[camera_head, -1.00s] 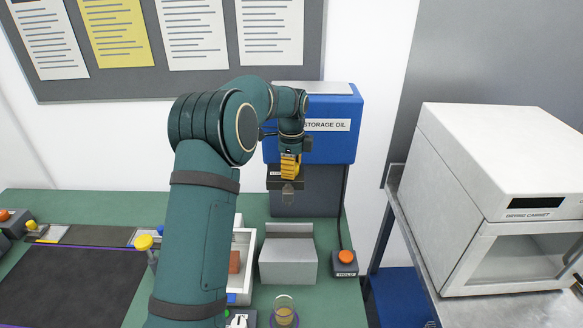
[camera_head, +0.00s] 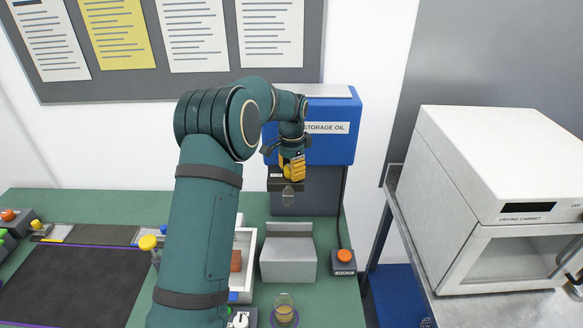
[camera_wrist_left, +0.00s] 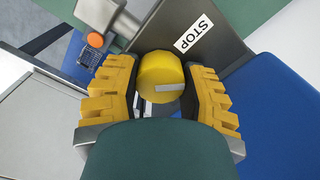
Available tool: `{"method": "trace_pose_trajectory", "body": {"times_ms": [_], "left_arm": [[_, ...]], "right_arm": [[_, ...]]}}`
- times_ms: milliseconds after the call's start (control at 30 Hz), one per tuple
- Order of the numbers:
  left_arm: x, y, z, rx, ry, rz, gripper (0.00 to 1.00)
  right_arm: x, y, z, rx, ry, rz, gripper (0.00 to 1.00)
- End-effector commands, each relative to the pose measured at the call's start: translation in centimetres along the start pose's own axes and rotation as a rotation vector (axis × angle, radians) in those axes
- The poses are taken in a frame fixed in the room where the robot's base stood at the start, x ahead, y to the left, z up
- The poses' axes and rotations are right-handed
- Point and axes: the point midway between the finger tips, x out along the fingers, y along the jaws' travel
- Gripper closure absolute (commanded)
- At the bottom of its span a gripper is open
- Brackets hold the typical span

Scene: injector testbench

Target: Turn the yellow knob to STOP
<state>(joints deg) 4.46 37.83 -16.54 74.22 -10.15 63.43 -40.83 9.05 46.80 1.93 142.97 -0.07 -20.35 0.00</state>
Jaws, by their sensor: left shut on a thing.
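The yellow knob (camera_wrist_left: 160,70) sits between the two yellow ribbed fingers of my left gripper (camera_wrist_left: 165,95) in the left wrist view. The gripper is shut on it. A pale stripe on the knob's face runs nearly level from its middle to its right edge. The white STOP label (camera_wrist_left: 194,34) is up and right of the knob, so the stripe is not in line with it. In the head view my left gripper (camera_head: 292,168) is at the front of the blue storage oil unit (camera_head: 335,148), where the knob is mostly hidden. My right gripper is not in view.
Below the unit stand a grey box (camera_head: 288,262), an orange button (camera_head: 344,256) and a glass with amber liquid (camera_head: 284,310). A white bin (camera_head: 243,245) is partly behind my left arm. A white drying cabinet (camera_head: 500,180) stands at the right.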

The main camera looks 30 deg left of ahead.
Motion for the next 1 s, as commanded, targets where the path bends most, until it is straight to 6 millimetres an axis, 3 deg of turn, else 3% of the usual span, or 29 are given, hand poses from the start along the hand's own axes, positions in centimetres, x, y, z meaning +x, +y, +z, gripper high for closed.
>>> {"method": "trace_pose_trajectory", "body": {"times_ms": [600, 1000], "left_arm": [[0.11, 0.02, 0.0, -0.554, -0.001, 0.001, 0.93], [0.11, -0.03, 0.06, -0.753, -0.002, 0.0, 0.93]], "right_arm": [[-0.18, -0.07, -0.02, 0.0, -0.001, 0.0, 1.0], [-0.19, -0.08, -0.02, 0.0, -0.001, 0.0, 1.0]]}}
